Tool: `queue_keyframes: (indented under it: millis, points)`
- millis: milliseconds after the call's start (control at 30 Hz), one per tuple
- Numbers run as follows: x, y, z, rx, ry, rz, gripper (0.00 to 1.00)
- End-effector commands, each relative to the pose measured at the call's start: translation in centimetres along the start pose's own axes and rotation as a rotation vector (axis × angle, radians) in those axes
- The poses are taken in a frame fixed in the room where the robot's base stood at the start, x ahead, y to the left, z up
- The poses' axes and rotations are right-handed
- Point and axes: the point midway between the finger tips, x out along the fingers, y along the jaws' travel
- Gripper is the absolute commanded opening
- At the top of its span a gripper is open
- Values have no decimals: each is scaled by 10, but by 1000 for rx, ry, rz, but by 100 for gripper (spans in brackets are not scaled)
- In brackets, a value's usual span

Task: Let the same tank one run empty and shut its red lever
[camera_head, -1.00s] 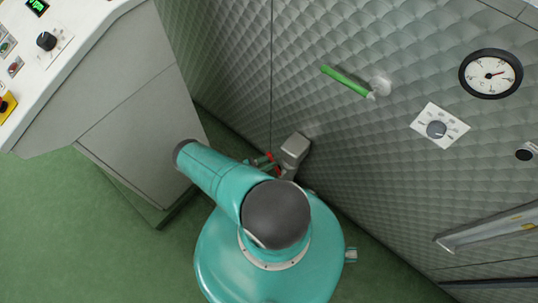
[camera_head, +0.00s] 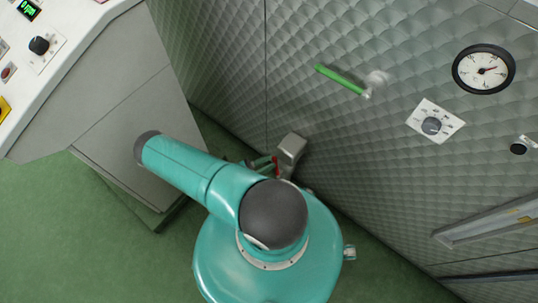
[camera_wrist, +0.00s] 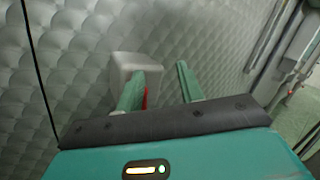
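The red lever (camera_head: 276,165) sits low by the wall at a small grey box (camera_head: 291,147), largely hidden behind my arm in the head view. In the wrist view the grey box (camera_wrist: 138,66) is ahead of my gripper (camera_wrist: 160,85). Its two green fingers are apart, with no object visibly clamped between them. A sliver of the red lever (camera_wrist: 146,99) shows along the inner side of the left finger, which covers most of it. I cannot tell whether they touch. The lever's full angle is hidden. No liquid flow is visible.
A control desk (camera_head: 95,70) stands at left, close to my arm. Green floor (camera_head: 50,225) is clear at lower left.

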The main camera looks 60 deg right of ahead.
Motion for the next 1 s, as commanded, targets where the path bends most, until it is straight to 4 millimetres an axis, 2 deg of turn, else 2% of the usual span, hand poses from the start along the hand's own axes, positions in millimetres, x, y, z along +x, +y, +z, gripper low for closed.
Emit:
queue_keyframes:
  millis: [200,400,600,833,1000]
  points:
    - [-10,-49,4,-2,-2,2,38]
    - [-17,-84,5,-2,-1,2,38]
    - [-20,-99,5,0,0,0,38]
    - [-20,-99,5,0,0,-1,38]
    - [-26,-96,12,20,25,-6,4]
